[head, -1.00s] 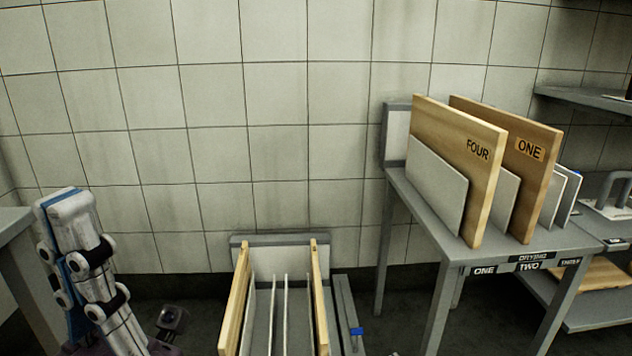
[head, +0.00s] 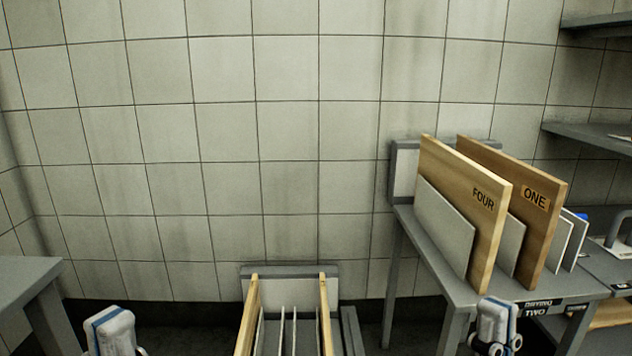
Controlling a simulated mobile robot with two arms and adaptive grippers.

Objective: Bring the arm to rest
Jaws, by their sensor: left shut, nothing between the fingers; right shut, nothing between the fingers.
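My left gripper (head: 110,322) shows at the bottom left of the head view, its white and blue tip pointing up. It is shut and empty. My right gripper (head: 496,314) shows at the bottom right, in front of the grey table. It is also shut and holds nothing. The lower parts of both arms are cut off by the picture's bottom edge.
A grey table (head: 432,240) at the right bears upright wooden boards marked FOUR (head: 487,235) and ONE (head: 540,225), with pale panels. A low rack (head: 290,271) with boards stands at bottom centre. Another table (head: 25,275) is at the left. Shelves (head: 590,137) are at the far right.

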